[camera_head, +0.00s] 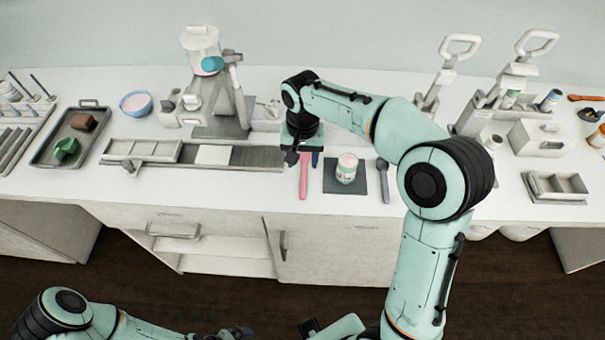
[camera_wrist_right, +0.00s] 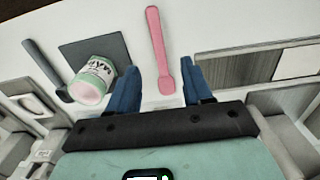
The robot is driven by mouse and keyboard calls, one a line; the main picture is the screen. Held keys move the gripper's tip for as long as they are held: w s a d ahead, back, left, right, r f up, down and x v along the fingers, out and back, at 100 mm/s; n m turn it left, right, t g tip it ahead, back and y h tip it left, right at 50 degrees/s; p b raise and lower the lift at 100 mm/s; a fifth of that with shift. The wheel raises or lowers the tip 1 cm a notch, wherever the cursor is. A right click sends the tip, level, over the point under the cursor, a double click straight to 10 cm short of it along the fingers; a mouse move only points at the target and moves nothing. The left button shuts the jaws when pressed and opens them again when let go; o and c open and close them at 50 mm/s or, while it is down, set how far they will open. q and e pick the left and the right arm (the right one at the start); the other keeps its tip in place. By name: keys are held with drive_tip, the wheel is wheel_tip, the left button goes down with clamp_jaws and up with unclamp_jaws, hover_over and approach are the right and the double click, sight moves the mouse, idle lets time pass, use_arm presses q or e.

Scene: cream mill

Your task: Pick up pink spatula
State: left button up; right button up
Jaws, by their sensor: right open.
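The pink spatula (camera_head: 304,180) lies on the white counter, its handle end toward the counter's front edge in the head view. In the right wrist view the spatula (camera_wrist_right: 158,45) lies lengthwise, its wider end between the two blue fingers. My right gripper (camera_head: 303,158) is open over the spatula's far part, one finger on each side, apart from it. In the right wrist view the open right gripper (camera_wrist_right: 163,88) holds nothing.
A jar (camera_head: 347,168) stands on a dark square mat (camera_head: 329,185) just right of the spatula, with a dark spoon-like tool (camera_head: 383,180) beyond. A long grey tray (camera_head: 255,156) with compartments lies to the left. A mill (camera_head: 228,100) stands behind it.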

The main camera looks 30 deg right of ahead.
sight(303, 178)
drive_tip(key=f, duration=0.8)
drive_tip(key=shift+w+d, duration=0.2)
drive_tip(key=shift+d, duration=0.05)
clamp_jaws()
